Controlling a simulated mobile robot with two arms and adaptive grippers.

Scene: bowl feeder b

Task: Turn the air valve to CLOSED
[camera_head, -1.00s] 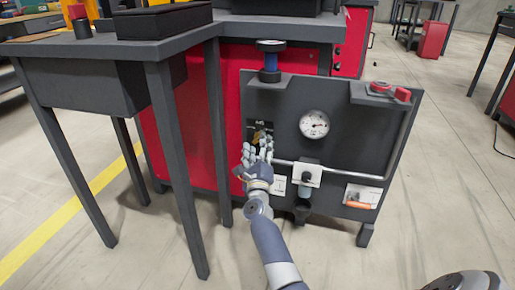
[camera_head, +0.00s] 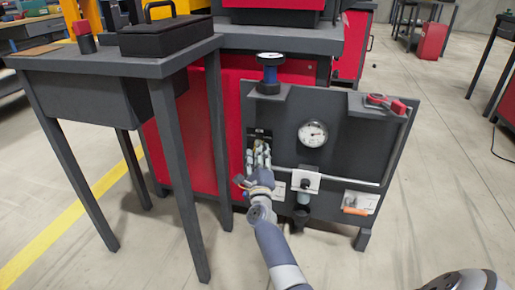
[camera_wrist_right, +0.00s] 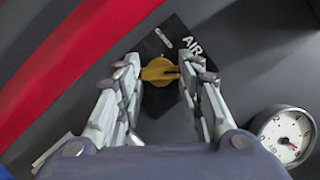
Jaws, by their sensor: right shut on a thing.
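The air valve has a yellow handle (camera_wrist_right: 158,70) on a black plate marked AIR (camera_wrist_right: 193,46), in the right wrist view. The handle lies roughly crosswise between my fingers, and a small pale mark shows on the plate above it. My right gripper (camera_head: 261,150) is at the left part of the dark panel (camera_head: 350,115) in the head view, its fingers mostly covering the valve. In the right wrist view, my right gripper (camera_wrist_right: 157,74) has its fingertips closed on the two ends of the handle. The CLOSED marking cannot be read. My left gripper is not in view.
A pressure gauge (camera_head: 312,133) sits right of the valve. A pipe (camera_head: 345,180) and a white-plated fitting (camera_head: 306,182) are below it. A blue-bodied regulator (camera_head: 270,74) and red part (camera_head: 388,103) are on top. A dark table (camera_head: 120,60) stands close on the left.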

